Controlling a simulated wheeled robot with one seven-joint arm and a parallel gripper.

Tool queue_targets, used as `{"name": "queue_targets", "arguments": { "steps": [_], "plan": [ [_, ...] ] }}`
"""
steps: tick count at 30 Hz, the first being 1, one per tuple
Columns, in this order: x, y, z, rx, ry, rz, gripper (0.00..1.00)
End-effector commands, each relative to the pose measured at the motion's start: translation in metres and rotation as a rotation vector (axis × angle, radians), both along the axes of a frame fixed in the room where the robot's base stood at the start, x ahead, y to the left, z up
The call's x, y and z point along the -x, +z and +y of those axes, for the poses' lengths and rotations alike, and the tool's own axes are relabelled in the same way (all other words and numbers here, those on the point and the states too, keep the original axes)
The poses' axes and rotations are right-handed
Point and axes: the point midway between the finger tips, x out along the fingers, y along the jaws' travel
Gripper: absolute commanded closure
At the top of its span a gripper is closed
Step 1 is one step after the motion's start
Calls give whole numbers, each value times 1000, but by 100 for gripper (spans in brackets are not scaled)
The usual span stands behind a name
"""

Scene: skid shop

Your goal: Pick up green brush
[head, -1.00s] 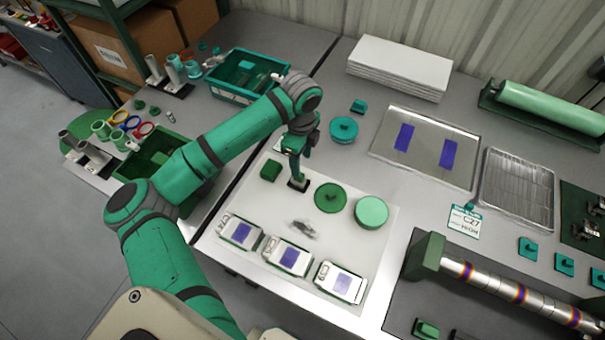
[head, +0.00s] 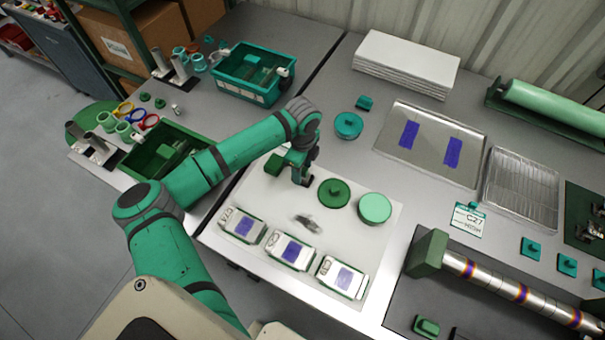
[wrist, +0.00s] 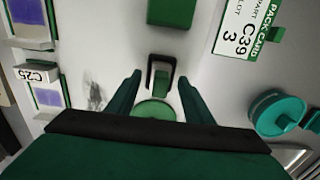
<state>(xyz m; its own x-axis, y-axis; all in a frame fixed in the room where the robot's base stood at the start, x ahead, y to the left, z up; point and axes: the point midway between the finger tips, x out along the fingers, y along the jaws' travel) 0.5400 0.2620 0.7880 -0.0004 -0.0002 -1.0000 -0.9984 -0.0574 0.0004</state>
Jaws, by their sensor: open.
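The green brush (wrist: 162,78) appears to be the small green piece with a black rectangular rim in the wrist view. It stands on the white mat (head: 265,205), between a green block (wrist: 172,10) and a dark green round lid (wrist: 155,110). In the head view my gripper hides it. My gripper (wrist: 160,79) is open, with one finger on each side of the brush and visible space beside it. In the head view my gripper (head: 303,178) is low over the mat, just left of the dark green lid (head: 333,193).
A pale green round tin (head: 375,207) stands right of the lid. Several white-topped trays (head: 291,252) line the mat's front. A teal round lid (head: 348,125) lies behind. A green bin (head: 165,155) is at left. A pack card (wrist: 247,25) lies near the block.

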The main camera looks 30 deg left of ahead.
Motion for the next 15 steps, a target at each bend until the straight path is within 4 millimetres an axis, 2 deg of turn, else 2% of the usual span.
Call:
{"name": "queue_targets", "arguments": {
  "steps": [3,9,15],
  "plan": [
    [0,0,0,0,0,0,53],
    [0,0,0,0,0,0,97],
    [0,1,0,0,0,0,98]
  ]
}}
